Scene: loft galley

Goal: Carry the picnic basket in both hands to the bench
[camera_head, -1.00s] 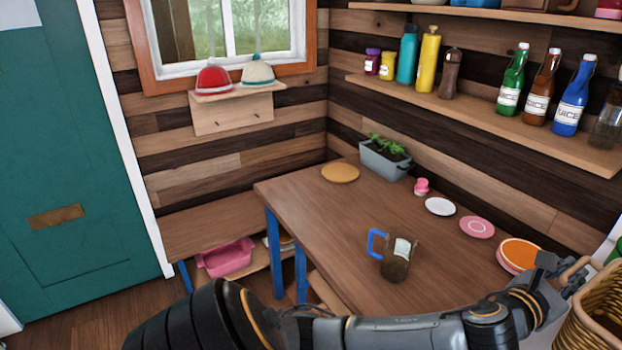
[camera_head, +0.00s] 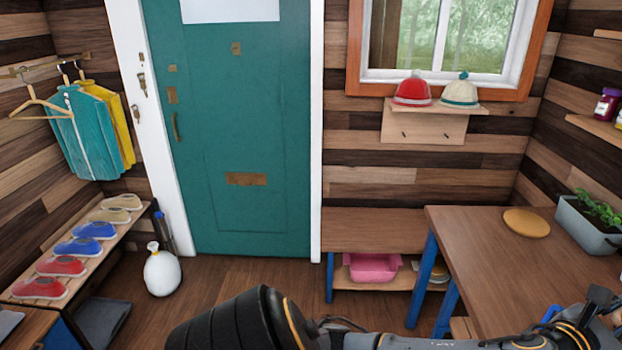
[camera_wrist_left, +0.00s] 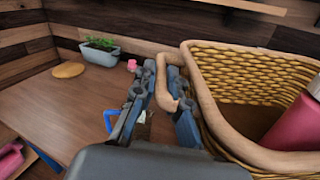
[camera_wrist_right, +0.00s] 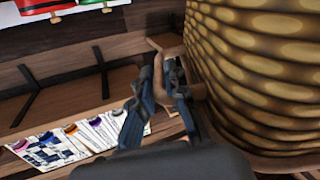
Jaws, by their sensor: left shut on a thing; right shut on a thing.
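The wicker picnic basket (camera_wrist_left: 240,75) fills the right of the left wrist view, and its woven side (camera_wrist_right: 265,70) fills the right of the right wrist view. My left gripper (camera_wrist_left: 167,72) is shut on the light brown handle at its near side. My right gripper (camera_wrist_right: 167,64) is shut on a brown handle beside the weave. A pinkish-red object (camera_wrist_left: 296,125) is in the basket. The basket is outside the head view. A low wooden bench (camera_head: 372,228) stands below the window, with a pink tub (camera_head: 372,267) on its lower shelf.
A wooden table (camera_head: 500,250) stands right of the bench, holding a round board (camera_head: 526,222) and planter (camera_head: 590,228). A shoe rack (camera_head: 128,225) and white round container (camera_head: 161,272) are at left. Floor is clear before the teal door (camera_head: 260,130).

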